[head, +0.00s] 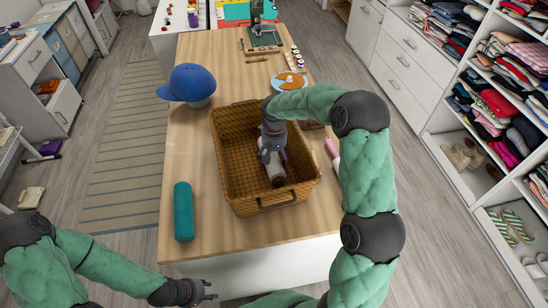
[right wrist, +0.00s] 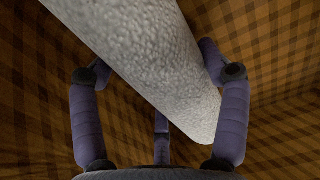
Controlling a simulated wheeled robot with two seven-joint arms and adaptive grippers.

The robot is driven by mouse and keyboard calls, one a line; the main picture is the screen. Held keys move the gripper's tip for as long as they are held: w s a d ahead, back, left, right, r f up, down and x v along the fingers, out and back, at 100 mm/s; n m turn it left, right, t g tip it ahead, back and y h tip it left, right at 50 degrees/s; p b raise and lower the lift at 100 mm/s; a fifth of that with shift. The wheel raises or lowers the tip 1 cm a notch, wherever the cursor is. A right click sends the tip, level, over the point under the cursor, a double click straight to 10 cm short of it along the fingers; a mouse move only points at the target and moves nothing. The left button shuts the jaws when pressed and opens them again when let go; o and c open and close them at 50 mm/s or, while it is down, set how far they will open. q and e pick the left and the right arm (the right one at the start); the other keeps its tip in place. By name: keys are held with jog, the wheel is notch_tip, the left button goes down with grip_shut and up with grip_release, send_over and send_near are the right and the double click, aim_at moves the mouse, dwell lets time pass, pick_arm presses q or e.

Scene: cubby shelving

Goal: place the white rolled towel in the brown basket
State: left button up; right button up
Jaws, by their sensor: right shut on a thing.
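The brown basket (head: 233,178) stands on the wooden table, a woven open box. My right gripper (head: 270,155) is down inside the basket and shut on the white rolled towel (head: 276,174). In the head view the gripper hides part of the towel. In the right wrist view the towel (right wrist: 140,60) lies slantwise between the fingers (right wrist: 160,85), with the basket's woven walls (right wrist: 275,125) around it. I cannot tell whether the towel touches the basket floor. My left gripper (head: 207,291) is beyond the table's front left edge, away from the basket; its opening is unclear.
A teal rolled towel (head: 183,211) lies left of the basket on the table (head: 190,135). A blue cap (head: 188,84) sits behind it, a plate (head: 290,81) behind the basket, and a pink bottle (head: 332,150) to its right. Clothes shelves (head: 480,110) line the right side.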

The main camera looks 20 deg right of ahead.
jog(key=o, duration=1.2)
jog(key=shift+f, duration=0.1)
notch_tip(320, 180, up, 12)
jog(key=p, duration=0.2)
jog(key=shift+r+p, duration=0.2)
jog(key=shift+p, duration=0.15)
